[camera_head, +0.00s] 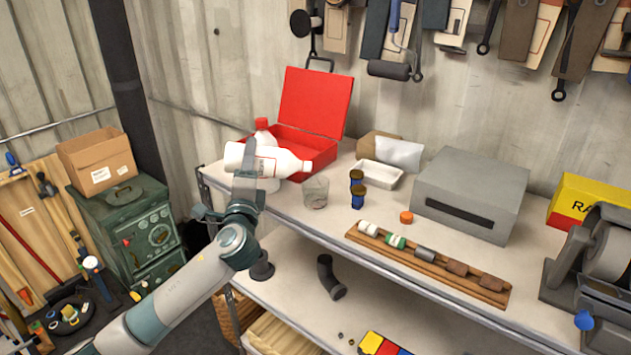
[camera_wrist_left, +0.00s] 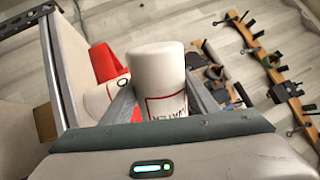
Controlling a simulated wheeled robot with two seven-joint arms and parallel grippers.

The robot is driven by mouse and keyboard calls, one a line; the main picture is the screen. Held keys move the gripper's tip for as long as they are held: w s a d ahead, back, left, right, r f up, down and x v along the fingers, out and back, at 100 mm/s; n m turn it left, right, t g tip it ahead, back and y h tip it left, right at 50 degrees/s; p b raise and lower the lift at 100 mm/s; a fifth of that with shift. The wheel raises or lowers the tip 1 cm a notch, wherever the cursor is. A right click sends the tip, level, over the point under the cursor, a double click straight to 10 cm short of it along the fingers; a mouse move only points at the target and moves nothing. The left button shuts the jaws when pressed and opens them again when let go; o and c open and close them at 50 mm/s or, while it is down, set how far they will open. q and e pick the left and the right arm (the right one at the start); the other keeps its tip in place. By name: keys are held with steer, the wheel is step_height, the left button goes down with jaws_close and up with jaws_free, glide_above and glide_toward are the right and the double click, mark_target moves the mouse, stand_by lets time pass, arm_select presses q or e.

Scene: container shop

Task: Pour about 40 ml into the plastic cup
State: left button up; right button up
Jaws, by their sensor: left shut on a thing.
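I cannot see a stream, and the cup's contents are unclear. In the left wrist view, the held bottle (camera_wrist_left: 158,75) sits between the two fingers. A second white bottle with a red cap (camera_head: 262,124) stands behind, partly hidden. My right gripper is out of view.
An open red box (camera_head: 312,100) stands behind the bottles. A wooden rack (camera_head: 430,263), an orange lid (camera_head: 406,217) and a grey box (camera_head: 470,190) lie farther right.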

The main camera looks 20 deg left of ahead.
arm_select(q)
steer(key=shift+s+a+r, duration=0.1)
steer(key=shift+s+a, duration=0.1)
steer(key=shift+a, duration=0.35)
steer(key=shift+a+r+m+p, duration=0.1)
steer(key=shift+r+m+p, duration=0.15)
steer(key=shift+m+p, duration=0.2)
stand_by(0.8)
steer(key=f+n+b, duration=0.1)
steer(key=b, duration=0.1)
steer(key=f+n+b, duration=0.1)
steer(key=f+b, duration=0.1)
steer(key=f+n+y+b, duration=0.1)
steer(key=b, duration=0.1)
steer(key=shift+s+a+f+n+b, duration=0.2)
steer(key=shift+a+f+n+b, duration=0.05)
steer(key=shift+a+n+b, duration=0.1)
steer(key=shift+n+b, duration=0.3)
steer(key=shift+n, duration=0.2)
steer(key=shift+w+r+g+y, duration=0.1)
steer(key=shift+r+g+y, duration=0.2)
steer(key=shift+y, duration=0.1)
steer(key=shift+f, duration=0.15)
